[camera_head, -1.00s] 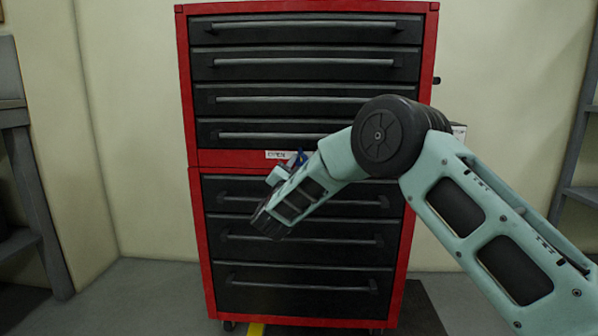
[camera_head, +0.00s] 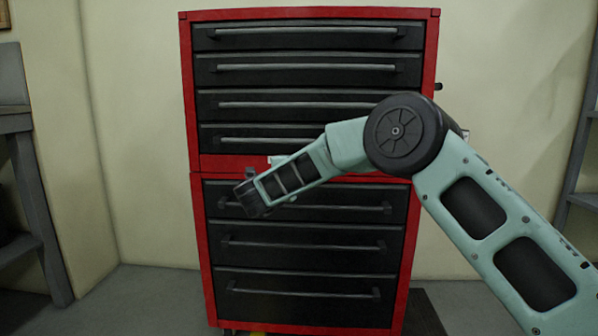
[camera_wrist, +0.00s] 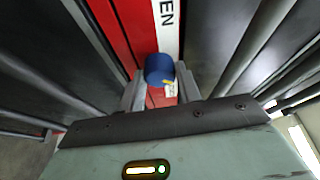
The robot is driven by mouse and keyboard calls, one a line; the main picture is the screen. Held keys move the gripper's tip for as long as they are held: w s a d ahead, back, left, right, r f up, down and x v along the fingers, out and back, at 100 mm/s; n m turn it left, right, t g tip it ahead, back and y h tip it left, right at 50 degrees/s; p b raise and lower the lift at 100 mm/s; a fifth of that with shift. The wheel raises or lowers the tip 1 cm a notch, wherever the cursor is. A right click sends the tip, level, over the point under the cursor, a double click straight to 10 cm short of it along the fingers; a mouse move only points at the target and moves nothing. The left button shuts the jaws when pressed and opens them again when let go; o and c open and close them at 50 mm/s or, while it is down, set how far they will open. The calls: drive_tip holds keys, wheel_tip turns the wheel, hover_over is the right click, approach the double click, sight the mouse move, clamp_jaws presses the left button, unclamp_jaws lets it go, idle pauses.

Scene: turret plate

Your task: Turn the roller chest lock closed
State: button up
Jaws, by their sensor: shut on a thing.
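The roller chest (camera_head: 185,95) is red with dark drawers and stands in front of me. Its lock shows in the wrist view as a round blue knob (camera_wrist: 159,68) on the red band. My gripper (camera_wrist: 160,80) is shut on this knob, with one grey finger on each side. A small yellow mark and a pale patch show at the knob's lower right edge. A white label (camera_wrist: 168,18) with the letters "EN" visible lies just beyond the knob. In the head view my arm hides the lock and most of the label, and the fingertips cannot be made out.
Long drawer handles (camera_head: 308,105) stick out above and below the red band, close to my gripper on both sides in the wrist view. Grey shelving stands at the far left (camera_head: 35,190) and far right (camera_head: 575,150). Floor is clear left of the chest.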

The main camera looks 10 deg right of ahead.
drive_tip(key=shift+a+r+m, duration=0.25)
drive_tip(key=shift+a+m, duration=0.1)
drive_tip(key=shift+m, duration=0.15)
drive_tip(key=shift+r, duration=0.1)
drive_tip(key=o, duration=1)
drive_tip(key=shift+a, duration=0.1)
drive_tip(key=shift+d, duration=0.2)
drive_tip(key=p+v, duration=0.4)
drive_tip(key=v, duration=1.3)
drive_tip(key=shift+s+r, duration=0.15)
drive_tip(key=shift+s, duration=0.1)
drive_tip(key=shift+a, duration=0.1)
